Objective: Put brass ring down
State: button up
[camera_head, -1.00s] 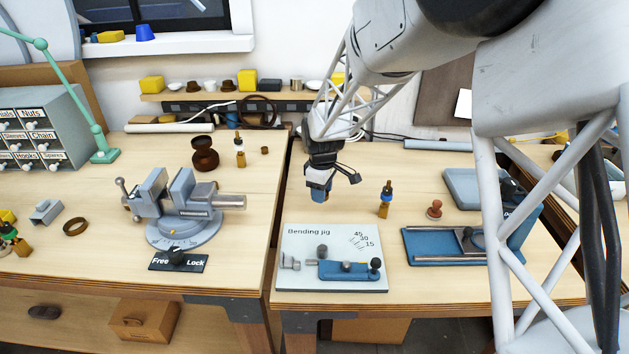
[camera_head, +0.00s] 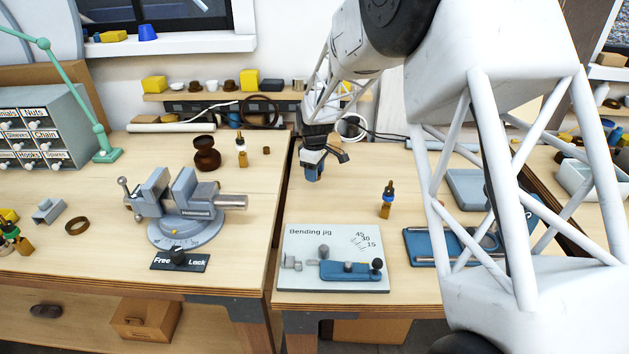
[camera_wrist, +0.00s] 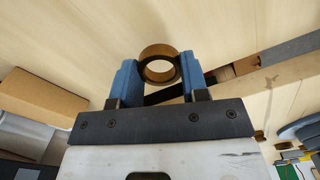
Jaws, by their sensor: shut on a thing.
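My gripper (camera_head: 314,174) hangs over the back left part of the right bench, behind the bending jig (camera_head: 300,245). In the wrist view its two blue fingers (camera_wrist: 157,82) are shut on the brass ring (camera_wrist: 155,48), with the ring's opening facing the camera. The ring is too small and covered to make out in the head view. The gap between ring and bench top cannot be judged.
A small dark-tipped bottle (camera_head: 387,200) stands to the right of my gripper. A vise (camera_head: 185,210) and a brown ring (camera_head: 77,225) are on the left bench. Bench space between gripper and jig is clear.

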aim_at(314, 187)
jog(key=shift+f, duration=0.1)
jog(key=shift+f, duration=1.65)
jog(key=shift+f, duration=0.15)
jog(key=o, duration=0.9)
notch_tip(314, 187, up, 12)
dwell(0.3)
